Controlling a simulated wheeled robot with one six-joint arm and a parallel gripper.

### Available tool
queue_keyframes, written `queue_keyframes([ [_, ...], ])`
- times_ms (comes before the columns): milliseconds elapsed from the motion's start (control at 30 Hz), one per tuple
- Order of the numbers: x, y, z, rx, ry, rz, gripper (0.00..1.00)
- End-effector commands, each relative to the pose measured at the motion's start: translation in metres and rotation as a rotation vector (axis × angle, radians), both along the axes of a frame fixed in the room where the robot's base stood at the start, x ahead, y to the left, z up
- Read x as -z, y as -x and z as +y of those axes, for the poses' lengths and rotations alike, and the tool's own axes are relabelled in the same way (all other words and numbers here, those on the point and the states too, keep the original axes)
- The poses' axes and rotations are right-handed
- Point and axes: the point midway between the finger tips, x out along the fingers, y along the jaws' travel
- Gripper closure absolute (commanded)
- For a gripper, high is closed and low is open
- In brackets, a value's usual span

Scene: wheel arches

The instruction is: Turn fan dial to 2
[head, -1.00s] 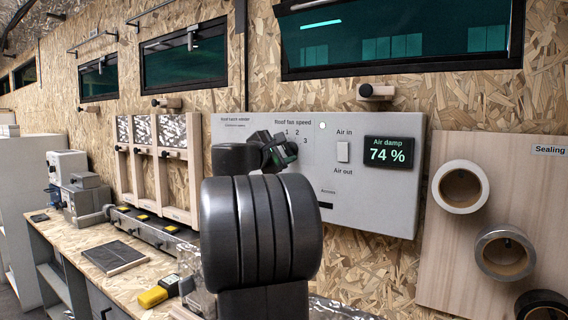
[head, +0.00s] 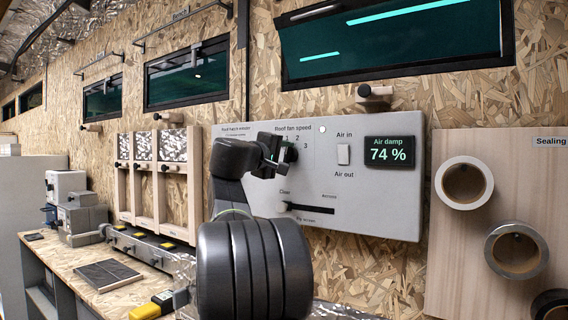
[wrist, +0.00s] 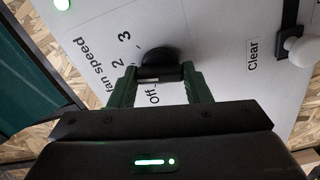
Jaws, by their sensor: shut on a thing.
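The fan dial (wrist: 160,62) is a black round knob on the light grey control panel (head: 395,208). In the wrist view the marks 2, 3 and "Off" show around it; I cannot clearly tell which mark it points at. My gripper (wrist: 160,76) has its two green fingers on either side of the dial's bar, shut on it. In the head view my gripper (head: 283,156) is at the panel below the "Roof fan speed" label and mostly hides the dial; the numbers 1, 2 and 3 show around it.
An air switch (head: 343,154) and a display (head: 390,152) reading 74 % are right of the dial. A slider slot (head: 310,208) lies below; its white knob (wrist: 303,50) shows in the wrist view. A board with tape rolls (head: 466,184) stands at right.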

Motion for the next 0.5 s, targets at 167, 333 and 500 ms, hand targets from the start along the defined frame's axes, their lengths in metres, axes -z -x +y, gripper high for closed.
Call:
queue_keyframes([
  [167,0.0028,-0.0006,0.0002,0.0,-0.056,-0.035,0.79],
  [333,0.0018,-0.0006,0.0002,0.0,-0.084,-0.053,0.79],
  [500,0.0016,-0.0005,0.0001,0.001,-0.092,-0.057,0.79],
])
